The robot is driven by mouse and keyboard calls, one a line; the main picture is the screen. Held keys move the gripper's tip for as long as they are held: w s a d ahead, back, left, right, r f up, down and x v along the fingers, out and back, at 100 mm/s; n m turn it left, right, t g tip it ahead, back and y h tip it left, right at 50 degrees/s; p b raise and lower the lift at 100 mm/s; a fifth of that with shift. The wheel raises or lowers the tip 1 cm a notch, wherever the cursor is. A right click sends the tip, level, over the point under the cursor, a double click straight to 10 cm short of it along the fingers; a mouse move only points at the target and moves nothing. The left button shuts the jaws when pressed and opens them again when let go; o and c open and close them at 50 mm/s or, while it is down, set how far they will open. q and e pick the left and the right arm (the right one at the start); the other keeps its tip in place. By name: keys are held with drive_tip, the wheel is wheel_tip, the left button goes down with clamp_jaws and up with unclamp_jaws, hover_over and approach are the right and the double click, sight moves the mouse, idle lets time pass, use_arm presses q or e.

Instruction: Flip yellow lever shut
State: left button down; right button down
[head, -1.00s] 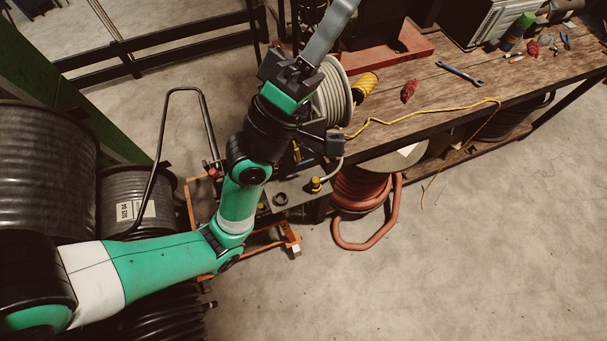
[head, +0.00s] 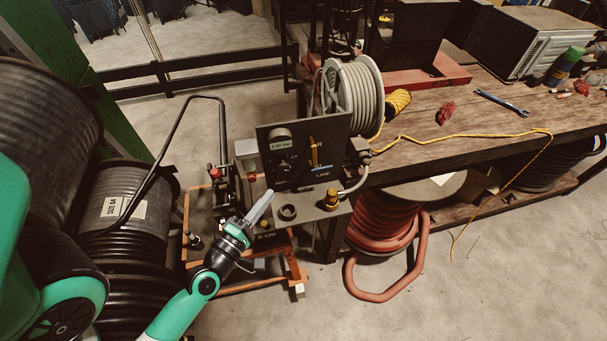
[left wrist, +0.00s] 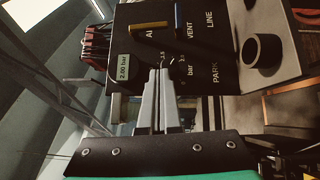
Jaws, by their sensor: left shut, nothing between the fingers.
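The yellow lever (head: 313,152) stands upright on the dark control panel (head: 268,135). In the left wrist view, where the panel appears turned sideways, the yellow lever (left wrist: 149,24) lies across the top. A blue lever (head: 321,168) sits just beside its lower end, lying sideways on the panel; it also shows at the top edge of the left wrist view (left wrist: 177,14). My left gripper (head: 262,205) is shut and empty, in front of and below the panel, apart from the yellow lever. Its fingers (left wrist: 158,90) point toward the panel. My right gripper is not in view.
A display (left wrist: 123,71) reads 2.00 bar. A black ring (head: 288,212) and a yellow fitting (head: 331,199) sit on the ledge before the panel. A hose reel (head: 352,95) stands behind it. A bent black handle (head: 223,130) rises at left.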

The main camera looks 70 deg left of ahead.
use_arm(q)
drive_tip(key=p, duration=0.7)
approach(313, 152)
drive_tip(key=w+a+f, duration=0.4)
drive_tip(key=w+a, duration=0.1)
drive_tip(key=shift+s+a, duration=0.1)
drive_tip(key=shift+s, duration=0.05)
